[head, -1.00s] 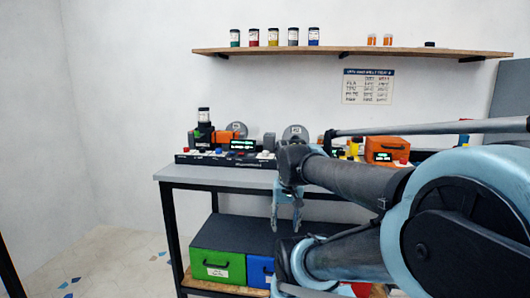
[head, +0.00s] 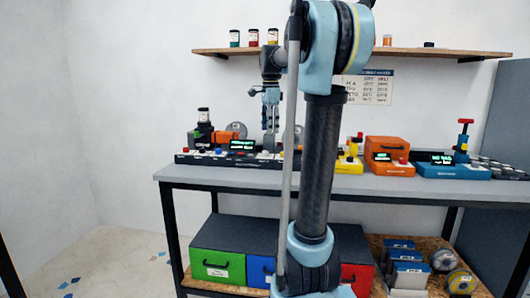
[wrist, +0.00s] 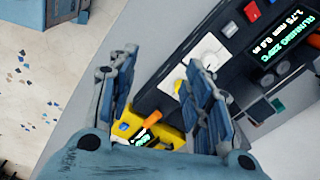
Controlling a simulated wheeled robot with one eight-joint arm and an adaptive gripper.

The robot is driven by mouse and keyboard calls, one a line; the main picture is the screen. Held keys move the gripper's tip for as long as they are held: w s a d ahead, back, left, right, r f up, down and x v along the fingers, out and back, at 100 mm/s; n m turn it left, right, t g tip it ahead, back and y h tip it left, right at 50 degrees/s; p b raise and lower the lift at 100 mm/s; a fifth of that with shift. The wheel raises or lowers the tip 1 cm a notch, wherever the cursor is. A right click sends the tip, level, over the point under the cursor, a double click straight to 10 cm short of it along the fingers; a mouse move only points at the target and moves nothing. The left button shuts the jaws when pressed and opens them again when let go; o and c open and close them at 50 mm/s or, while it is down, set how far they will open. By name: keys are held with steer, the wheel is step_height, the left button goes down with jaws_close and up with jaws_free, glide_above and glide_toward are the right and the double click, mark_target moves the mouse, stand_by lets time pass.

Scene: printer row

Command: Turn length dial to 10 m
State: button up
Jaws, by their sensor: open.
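The long black console (head: 228,160) stands on the bench, and it also shows in the wrist view (wrist: 165,62). Its lit display (wrist: 285,45) reads running, 1.75 mm and 0.0 m. White square plates (wrist: 207,48) with controls sit beside the display, close to my fingertips. Which control is the length dial I cannot tell, as the right finger partly covers this area. My gripper (head: 268,127) points down above the console; in the wrist view (wrist: 162,62) its fingers are spread with nothing between them.
A yellow device (wrist: 160,130) with an orange part is near the right finger. Orange (head: 390,153) and blue (head: 452,170) machines stand right along the bench. A shelf (head: 345,51) with jars hangs above. Drawers (head: 217,262) and spools (head: 460,283) are below.

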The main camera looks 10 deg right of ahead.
mark_target(265, 154)
steer(key=w+r+m, duration=0.4)
steer(key=w+m, duration=0.2)
steer(key=w, duration=0.6)
steer(key=shift+g, duration=0.3)
step_height(265, 154, down, 18)
steer(key=shift+r, duration=0.25)
steer(key=shift+c, duration=0.3)
jaws_close()
